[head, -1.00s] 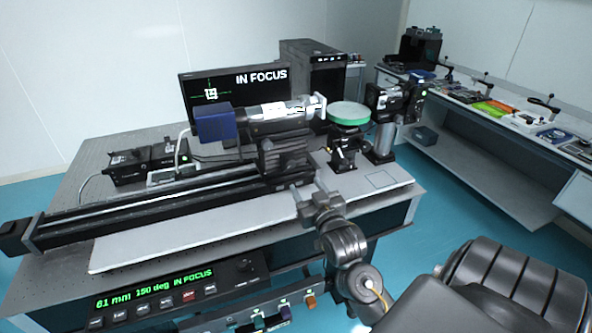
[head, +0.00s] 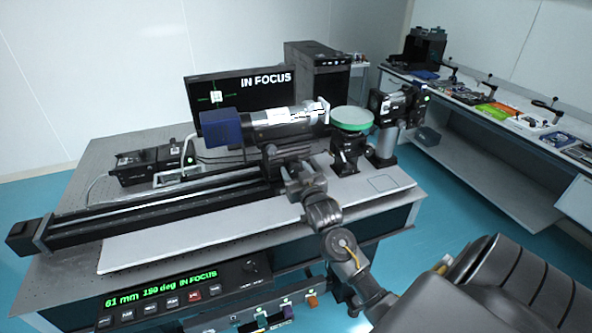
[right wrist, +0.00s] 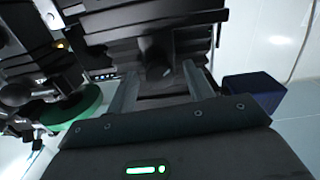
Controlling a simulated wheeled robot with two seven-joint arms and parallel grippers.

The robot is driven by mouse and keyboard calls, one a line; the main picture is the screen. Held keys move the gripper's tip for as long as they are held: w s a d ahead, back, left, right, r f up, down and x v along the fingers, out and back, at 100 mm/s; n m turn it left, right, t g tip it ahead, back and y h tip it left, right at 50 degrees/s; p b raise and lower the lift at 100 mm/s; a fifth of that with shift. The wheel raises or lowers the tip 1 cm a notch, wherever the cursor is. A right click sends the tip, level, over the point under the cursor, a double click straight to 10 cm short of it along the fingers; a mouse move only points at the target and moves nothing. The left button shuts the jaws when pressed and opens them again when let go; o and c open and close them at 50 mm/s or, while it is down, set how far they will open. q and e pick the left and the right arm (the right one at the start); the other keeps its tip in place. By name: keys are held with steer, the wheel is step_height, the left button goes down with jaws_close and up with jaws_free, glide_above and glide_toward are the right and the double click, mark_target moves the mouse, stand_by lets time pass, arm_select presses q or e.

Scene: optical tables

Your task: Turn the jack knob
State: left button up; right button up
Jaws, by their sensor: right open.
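The jack (head: 282,152) is a dark stepped block under the dark and silver tube (head: 285,119) on the rail. Its knob (right wrist: 160,72) shows in the right wrist view as a short dark round stub on the jack's face. My right gripper (head: 297,167) is at the near side of the jack. In the right wrist view my right gripper (right wrist: 159,76) is open, with one finger on each side of the knob. I see no clear contact. In the head view the gripper hides the knob. My left gripper is not in view.
A green-rimmed disc (head: 351,117) on a mount and a camera-like unit (head: 393,103) stand right of the tube. The long black rail (head: 150,205) runs left. A monitor (head: 240,96) reads IN FOCUS. A control panel (head: 170,300) is on the table's front.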

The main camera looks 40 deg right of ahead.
steer(key=c, duration=1)
steer(key=shift+o, duration=0.2)
steer(key=shift+r+m+p, duration=0.15)
steer(key=shift+m+p, duration=0.15)
steer(key=shift+p, duration=0.15)
steer(key=o, duration=1)
steer(key=shift+c, duration=0.2)
steer(key=shift+s, duration=0.1)
steer(key=shift+s+a+f, duration=0.15)
steer(key=shift+s+f, duration=0.1)
steer(key=shift+s, duration=0.05)
steer(key=b+v, duration=0.3)
steer(key=v, duration=0.7)
